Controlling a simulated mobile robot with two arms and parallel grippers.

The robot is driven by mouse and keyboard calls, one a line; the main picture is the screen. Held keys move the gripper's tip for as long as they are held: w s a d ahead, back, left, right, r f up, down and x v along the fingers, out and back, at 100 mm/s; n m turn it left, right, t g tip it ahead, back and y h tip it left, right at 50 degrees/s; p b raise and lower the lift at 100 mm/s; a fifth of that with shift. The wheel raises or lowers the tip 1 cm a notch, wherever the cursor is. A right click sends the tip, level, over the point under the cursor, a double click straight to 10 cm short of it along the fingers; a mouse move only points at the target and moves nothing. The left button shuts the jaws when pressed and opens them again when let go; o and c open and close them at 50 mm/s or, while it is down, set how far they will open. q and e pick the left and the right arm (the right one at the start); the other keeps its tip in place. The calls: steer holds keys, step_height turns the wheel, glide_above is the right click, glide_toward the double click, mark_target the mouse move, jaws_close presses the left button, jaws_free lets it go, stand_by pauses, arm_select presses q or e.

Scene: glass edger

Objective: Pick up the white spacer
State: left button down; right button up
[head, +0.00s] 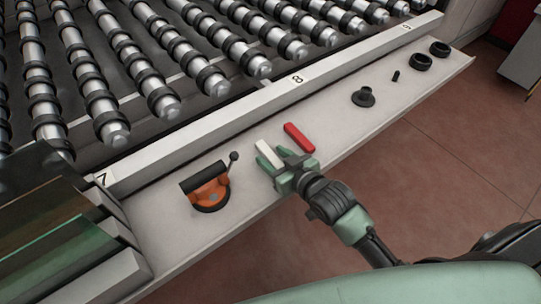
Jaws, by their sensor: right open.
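The white spacer (267,154), a small pale bar, lies on the light grey ledge (160,225) in front of the rollers. My right gripper (271,161) is at the spacer, with its green fingers open and one on either side of the near part of the bar. I cannot tell whether the fingers touch it. Its near end is partly hidden by the gripper. My left gripper is not in the head view.
A red bar (299,138) lies close to the right of the gripper. An orange and black tool (207,188) with a lever stands to the left. Black round parts (363,97) lie farther right. Glass sheets (60,250) stand at the lower left.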

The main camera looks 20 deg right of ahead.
jaws_close()
steer(key=shift+r, duration=0.1)
